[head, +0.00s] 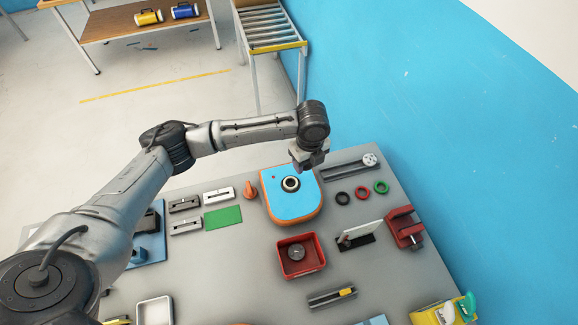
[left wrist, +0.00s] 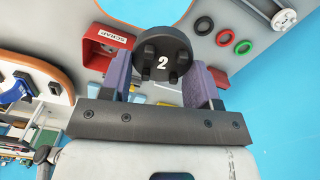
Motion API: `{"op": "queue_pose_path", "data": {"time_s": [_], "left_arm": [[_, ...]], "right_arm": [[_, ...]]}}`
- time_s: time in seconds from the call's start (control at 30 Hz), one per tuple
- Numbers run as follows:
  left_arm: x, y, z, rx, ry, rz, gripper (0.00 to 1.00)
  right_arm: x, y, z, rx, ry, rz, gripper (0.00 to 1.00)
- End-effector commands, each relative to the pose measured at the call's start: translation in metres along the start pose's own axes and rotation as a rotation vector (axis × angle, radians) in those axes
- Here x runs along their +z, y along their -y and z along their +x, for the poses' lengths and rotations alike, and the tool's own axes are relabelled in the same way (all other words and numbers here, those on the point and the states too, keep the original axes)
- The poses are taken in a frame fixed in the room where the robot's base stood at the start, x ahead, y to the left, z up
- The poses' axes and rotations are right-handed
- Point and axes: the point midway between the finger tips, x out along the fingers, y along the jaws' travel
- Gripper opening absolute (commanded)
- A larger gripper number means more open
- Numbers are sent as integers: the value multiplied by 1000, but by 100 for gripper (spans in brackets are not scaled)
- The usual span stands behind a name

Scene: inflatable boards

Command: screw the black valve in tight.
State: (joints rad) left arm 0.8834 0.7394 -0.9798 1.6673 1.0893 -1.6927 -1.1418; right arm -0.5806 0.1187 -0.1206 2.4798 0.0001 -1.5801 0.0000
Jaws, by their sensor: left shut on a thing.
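My left gripper (head: 311,161) hangs above the upper right edge of the blue inflatable board (head: 307,207) with an orange rim. In the left wrist view its two purple-padded fingers are shut on the black valve (left wrist: 162,58), a round piece with several lugs and a white 2 on the face toward the camera. In the head view the gripper hides the valve. The round socket (head: 291,184) with a dark ring shows in the board, below and left of the gripper. The valve looks apart from the socket. My right gripper is out of view.
On the grey table (head: 225,257) stands a red tray (head: 319,262) holding a dark round piece. Black (head: 342,198), red (head: 361,192) and green (head: 381,187) rings lie right of the board. A red clamp (head: 403,228) is farther right, near the blue wall (head: 415,90).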

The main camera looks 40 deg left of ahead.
Motion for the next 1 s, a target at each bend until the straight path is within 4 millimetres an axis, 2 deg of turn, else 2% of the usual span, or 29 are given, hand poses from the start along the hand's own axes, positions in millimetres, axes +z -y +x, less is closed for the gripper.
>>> {"op": "queue_pose_path", "data": {"time_s": [0.3,0.5,0.7,1.0], "left_arm": [[30,-15,49,2,-1,587,33],[43,-24,69,1,0,848,33],[50,-29,80,-1,0,988,33],[51,-30,83,-2,1,1028,33]], "right_arm": [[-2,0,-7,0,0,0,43],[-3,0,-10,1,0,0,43],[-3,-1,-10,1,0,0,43],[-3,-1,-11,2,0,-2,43]]}}
